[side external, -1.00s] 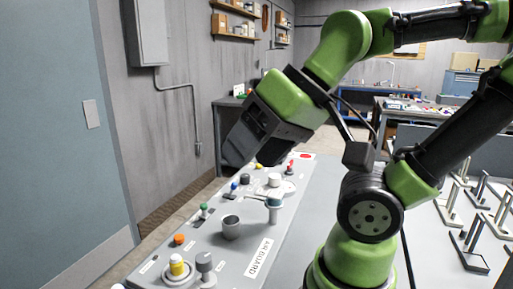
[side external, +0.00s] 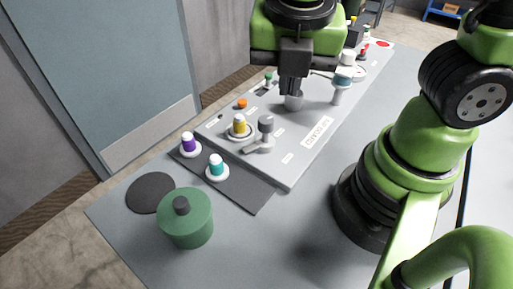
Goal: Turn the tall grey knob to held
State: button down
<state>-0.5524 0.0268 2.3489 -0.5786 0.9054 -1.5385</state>
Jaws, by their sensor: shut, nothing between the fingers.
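The tall grey knob (side external: 265,127) stands upright near the front end of the panel, on a grey base with a pointer-like arm reaching left. No reading of its setting is legible. My gripper (side external: 290,90) points straight down, shut and empty. It is beyond the tall knob, over or just in front of a grey cup-like cylinder (side external: 294,102). The fingertips overlap that cylinder in the picture, and I cannot tell whether they touch it. The tall knob is apart from my gripper and fully visible.
A yellow knob (side external: 239,126) stands close left of the tall knob. A teal-topped post (side external: 341,86) is right of my gripper. Purple (side external: 190,144) and teal (side external: 216,166) knobs sit on a dark mat. A green canister (side external: 186,218) stands in front. The table right of the panel is clear.

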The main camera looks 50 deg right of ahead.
jog(key=a+f+n+t+h, duration=0.1)
jog(key=a+f+n+h, duration=0.3)
jog(key=n, duration=0.9)
jog(key=a+f+n+t, duration=0.15)
jog(key=f+n, duration=0.55)
jog(key=n, duration=0.7)
jog(key=shift+g, duration=0.35)
jog(key=x, duration=0.9)
jog(key=shift+s, duration=0.15)
jog(key=w, duration=0.1)
jog(key=w+d, duration=0.1)
jog(key=w, duration=0.1)
jog(key=shift+d+f, duration=0.2)
jog(key=shift+f, duration=0.05)
jog(key=shift+w+d, duration=0.2)
jog(key=shift+w, duration=0.3)
